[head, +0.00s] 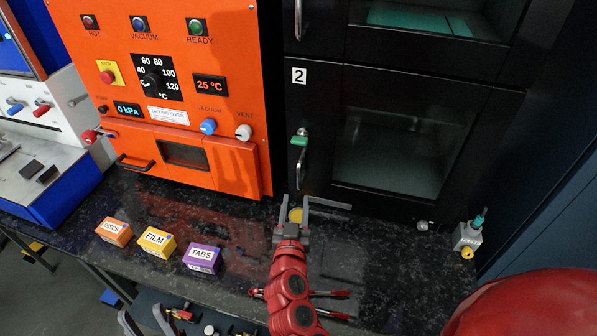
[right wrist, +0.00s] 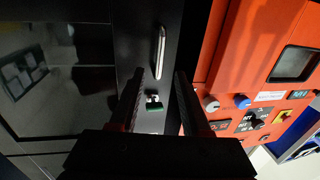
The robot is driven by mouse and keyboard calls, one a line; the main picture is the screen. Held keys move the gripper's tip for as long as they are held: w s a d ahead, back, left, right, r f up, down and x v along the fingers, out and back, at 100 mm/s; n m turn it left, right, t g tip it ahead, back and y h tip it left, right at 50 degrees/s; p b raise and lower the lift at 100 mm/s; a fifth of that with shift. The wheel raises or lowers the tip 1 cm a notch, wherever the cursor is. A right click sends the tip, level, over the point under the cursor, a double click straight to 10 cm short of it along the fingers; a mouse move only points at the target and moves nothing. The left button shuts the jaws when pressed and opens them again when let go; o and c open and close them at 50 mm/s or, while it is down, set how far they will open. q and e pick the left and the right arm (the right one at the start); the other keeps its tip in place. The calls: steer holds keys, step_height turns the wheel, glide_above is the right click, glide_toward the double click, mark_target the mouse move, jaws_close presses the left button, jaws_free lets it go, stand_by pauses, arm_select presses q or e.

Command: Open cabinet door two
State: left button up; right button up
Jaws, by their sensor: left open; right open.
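The black cabinet door marked 2 (head: 299,76) has a dark glass window (head: 400,150) and looks shut. Its upright metal handle (head: 301,172) is on its left side, with a green piece (head: 299,141) at the handle's upper end. My right gripper (head: 296,200) is open and empty, just below and in front of the handle, pointing toward the cabinet.
An orange oven (head: 235,165) stands left of the cabinet. Orange, yellow (head: 156,241) and purple (head: 203,258) boxes lie on the dark speckled counter (head: 380,260). The counter before the door is mostly clear.

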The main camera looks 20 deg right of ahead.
mark_target(298, 179)
steer(key=p+x, duration=0.2)
steer(key=x, duration=0.7)
steer(key=shift+w+p, duration=0.15)
steer(key=shift+p, duration=0.2)
jaws_close()
stand_by(0.9)
